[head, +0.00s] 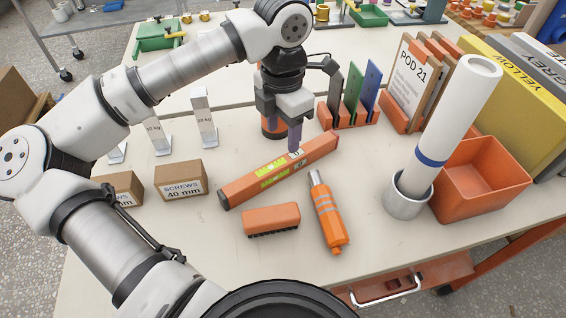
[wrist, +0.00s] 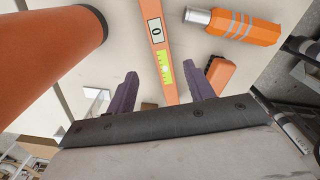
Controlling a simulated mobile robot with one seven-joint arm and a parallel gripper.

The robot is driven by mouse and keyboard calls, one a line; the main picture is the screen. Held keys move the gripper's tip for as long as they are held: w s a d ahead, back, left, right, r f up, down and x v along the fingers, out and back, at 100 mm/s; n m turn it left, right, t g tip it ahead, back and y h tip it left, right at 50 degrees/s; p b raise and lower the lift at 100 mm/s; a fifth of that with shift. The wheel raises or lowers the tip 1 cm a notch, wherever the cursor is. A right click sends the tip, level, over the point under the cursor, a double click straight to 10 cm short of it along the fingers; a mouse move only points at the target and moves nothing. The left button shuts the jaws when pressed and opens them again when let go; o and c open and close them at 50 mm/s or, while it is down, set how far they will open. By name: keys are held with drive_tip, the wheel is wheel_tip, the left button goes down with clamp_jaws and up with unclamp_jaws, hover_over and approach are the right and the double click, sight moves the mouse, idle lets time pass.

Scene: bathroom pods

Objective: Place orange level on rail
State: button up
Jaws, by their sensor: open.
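The orange level (head: 250,185) lies on the worktop at a slant, with yellow-green vials and a pale label on its side. In the wrist view, the level (wrist: 153,12) runs between my open fingers. My gripper (head: 286,138) points down over the level's upper right half, with one fingertip close to its label. In the wrist view, my gripper (wrist: 161,76) has a finger on each side of the level. I cannot tell contact or exact height. I cannot clearly pick out the rail.
An orange brush (head: 271,219) and orange-grey tool (head: 328,215) lie in front. An orange cylinder (wrist: 45,50) stands close beside my gripper. Screw boxes (head: 181,179) stand left; a slotted orange rack (head: 345,122), white tube (head: 458,115) and orange bin (head: 480,185) stand right.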

sight(283, 161)
drive_tip(key=shift+s+f+p, duration=0.15)
drive_tip(key=shift+f+p, duration=0.9)
drive_tip(key=shift+f, duration=2.9)
clamp_jaws()
